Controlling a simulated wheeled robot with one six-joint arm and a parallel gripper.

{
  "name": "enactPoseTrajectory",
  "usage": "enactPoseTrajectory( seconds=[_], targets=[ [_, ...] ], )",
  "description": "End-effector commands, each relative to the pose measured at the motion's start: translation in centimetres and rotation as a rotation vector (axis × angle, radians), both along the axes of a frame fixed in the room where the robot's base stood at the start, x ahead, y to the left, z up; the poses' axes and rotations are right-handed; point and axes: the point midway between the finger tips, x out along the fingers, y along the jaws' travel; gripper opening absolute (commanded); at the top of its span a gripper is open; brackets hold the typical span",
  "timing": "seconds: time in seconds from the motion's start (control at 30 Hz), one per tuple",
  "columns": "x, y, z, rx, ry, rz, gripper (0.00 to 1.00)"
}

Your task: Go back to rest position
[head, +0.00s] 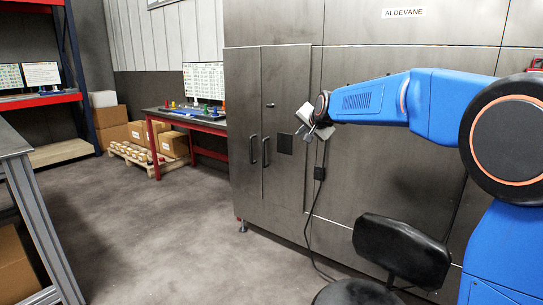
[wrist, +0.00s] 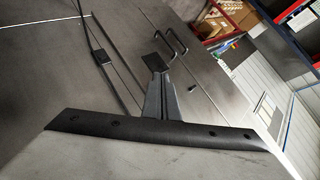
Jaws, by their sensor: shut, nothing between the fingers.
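My gripper (head: 309,130) is at the end of my blue arm, in front of the grey metal cabinet in the head view. It is raised at about the height of the door handles and to their right. In the wrist view my gripper (wrist: 158,76) shows as two dark fingers together, with nothing between them. The cabinet's dark handles (head: 259,151) show beyond the fingers in the wrist view (wrist: 172,42). Both cabinet doors look closed.
A black chair (head: 403,248) stands below my arm at the cabinet's front. A red-framed workbench (head: 185,120) and a pallet of boxes (head: 140,155) are at the back. A grey table (head: 15,145) is at the left. The floor between is clear.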

Motion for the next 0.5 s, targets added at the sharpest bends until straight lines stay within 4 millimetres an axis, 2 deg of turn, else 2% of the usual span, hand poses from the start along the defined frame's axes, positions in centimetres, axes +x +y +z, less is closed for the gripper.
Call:
enactPoseTrajectory(
  seconds=[0.03, 0.27, 0.5],
  targets=[
    [-2.1, -1.0, 0.1, -0.026, 0.012, 0.008, 0.00],
    [-11.4, -5.1, -1.2, -0.159, 0.084, 0.060, 0.00],
    [-21.5, -8.9, -3.7, -0.287, 0.165, 0.120, 0.00]
  ],
)
